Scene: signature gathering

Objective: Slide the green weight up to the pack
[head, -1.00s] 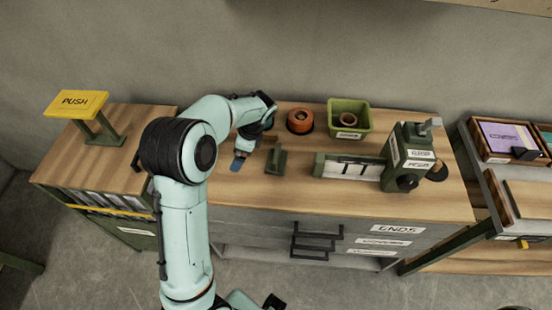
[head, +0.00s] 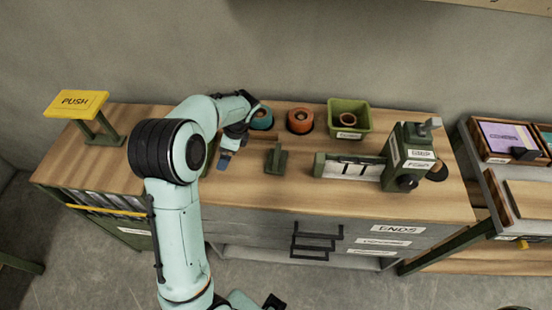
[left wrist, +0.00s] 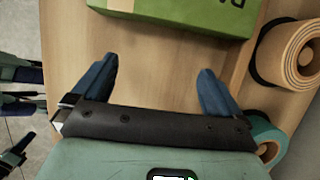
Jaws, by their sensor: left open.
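The green weight (head: 276,160), a dark green block with an upright part, stands on the wooden cabinet top. What appears to be the same block, with lettering, fills the top of the left wrist view (left wrist: 180,12). My left gripper (head: 225,160) is open and empty, to the left of the weight and apart from it. Its blue fingers (left wrist: 157,85) spread over bare wood. The pack seems to be the white stack (head: 350,169) in a green holder to the right of the weight, with a gap between them.
A teal roll (head: 261,118) and an orange roll (head: 300,120) stand behind, by a green bin (head: 348,118). A green clamp-like device (head: 410,155) stands at the right end. A yellow PUSH plate (head: 77,103) is at the left. Bare wood lies between the weight and the holder.

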